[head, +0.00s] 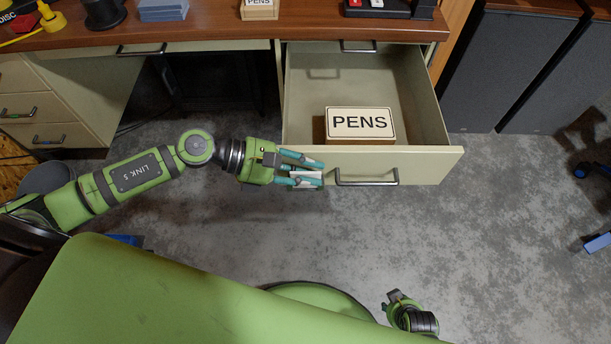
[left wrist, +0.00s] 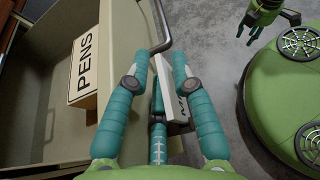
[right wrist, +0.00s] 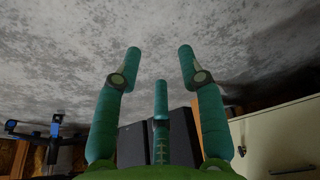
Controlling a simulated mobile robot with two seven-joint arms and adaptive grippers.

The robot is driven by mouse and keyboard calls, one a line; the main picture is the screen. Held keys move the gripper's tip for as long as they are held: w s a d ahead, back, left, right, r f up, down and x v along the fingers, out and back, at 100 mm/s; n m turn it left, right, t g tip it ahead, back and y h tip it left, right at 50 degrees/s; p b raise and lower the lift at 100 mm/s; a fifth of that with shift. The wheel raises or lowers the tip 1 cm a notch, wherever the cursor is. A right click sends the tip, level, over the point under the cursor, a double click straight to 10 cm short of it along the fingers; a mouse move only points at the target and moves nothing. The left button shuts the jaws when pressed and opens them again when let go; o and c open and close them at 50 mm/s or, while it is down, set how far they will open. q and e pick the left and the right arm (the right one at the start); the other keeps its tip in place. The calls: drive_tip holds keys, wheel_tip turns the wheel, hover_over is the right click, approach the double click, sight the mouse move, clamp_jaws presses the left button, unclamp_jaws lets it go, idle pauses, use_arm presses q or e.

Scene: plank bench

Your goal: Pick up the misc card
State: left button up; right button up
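The misc card (left wrist: 172,92), a small white sign block with partly hidden dark letters, is between the fingers of my left gripper (left wrist: 152,62). The fingers are drawn in on it and cover part of it. In the head view the card (head: 306,175) shows as a pale piece between the teal fingers of the left gripper (head: 308,172), just outside the open drawer's front left corner. My right gripper (right wrist: 160,60) is open and empty, with its fingers spread over bare floor. In the head view it is low at the right, near my base.
An open drawer (head: 415,110) holds a PENS sign block (head: 360,123) near its front, behind the bar handle (head: 366,182). Another PENS card (head: 259,8) and a blue-grey stack (head: 163,10) stand on the desk (head: 210,33).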

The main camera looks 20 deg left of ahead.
use_arm(q)
clamp_jaws()
drive_tip(key=shift+r, duration=0.1)
